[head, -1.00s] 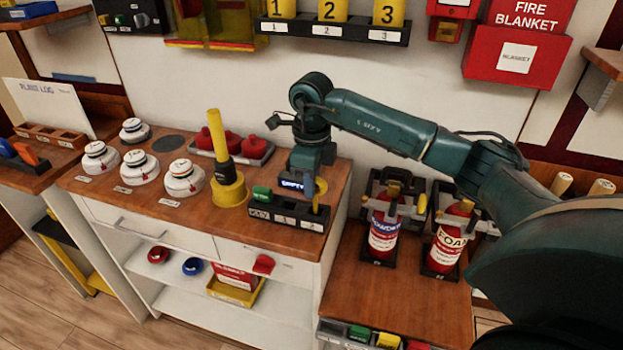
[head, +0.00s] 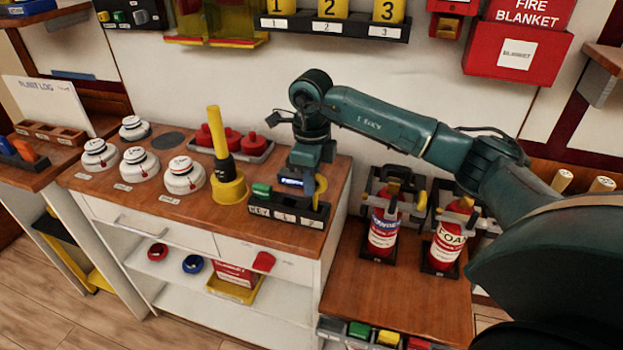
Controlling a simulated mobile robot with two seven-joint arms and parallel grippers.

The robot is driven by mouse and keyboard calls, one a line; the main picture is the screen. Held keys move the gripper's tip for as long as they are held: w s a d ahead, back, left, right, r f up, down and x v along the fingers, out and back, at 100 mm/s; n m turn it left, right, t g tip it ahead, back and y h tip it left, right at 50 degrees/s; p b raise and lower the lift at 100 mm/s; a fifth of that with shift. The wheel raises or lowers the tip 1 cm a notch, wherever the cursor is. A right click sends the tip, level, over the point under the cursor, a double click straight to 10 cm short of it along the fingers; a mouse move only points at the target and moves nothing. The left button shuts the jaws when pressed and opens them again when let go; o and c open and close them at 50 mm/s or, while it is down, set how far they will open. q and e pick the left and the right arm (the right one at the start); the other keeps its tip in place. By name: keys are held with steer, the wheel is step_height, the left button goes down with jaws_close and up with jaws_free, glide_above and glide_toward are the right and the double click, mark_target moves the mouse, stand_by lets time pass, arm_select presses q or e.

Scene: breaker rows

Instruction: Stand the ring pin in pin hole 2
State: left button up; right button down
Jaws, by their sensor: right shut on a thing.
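My right gripper (head: 303,188) comes down over the dark key-and-pin block (head: 288,214) at the front right of the wooden counter. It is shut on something. A yellow piece with a curved top, probably the ring pin (head: 320,187), shows at the right side of the gripper, upright over the right end of the block. The gripper body hides much of the hold. I cannot tell whether the pin's lower end is inside a hole or just above it. A green piece (head: 261,190) sits at the block's left end. My left gripper is not in view.
A yellow post on a round base (head: 229,187) stands close left of the block. Red pieces on a tray (head: 258,151) are behind. White detectors (head: 183,177) stand further left. Red extinguishers (head: 383,232) stand on the lower surface at right.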

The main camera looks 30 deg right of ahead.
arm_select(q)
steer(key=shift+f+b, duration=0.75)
arm_select(e)
steer(key=shift+f, duration=1)
arm_select(q)
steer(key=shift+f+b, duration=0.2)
steer(key=shift+b, duration=0.15)
arm_select(e)
steer(key=shift+f, duration=0.5)
steer(key=c, duration=1.3)
jaws_free()
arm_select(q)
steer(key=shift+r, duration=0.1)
arm_select(e)
steer(key=shift+r, duration=0.9)
step_height(320, 180, up, 12)
steer(key=shift+f, duration=0.25)
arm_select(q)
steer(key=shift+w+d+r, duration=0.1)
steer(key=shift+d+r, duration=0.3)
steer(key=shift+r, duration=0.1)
arm_select(e)
steer(key=shift+a, duration=0.1)
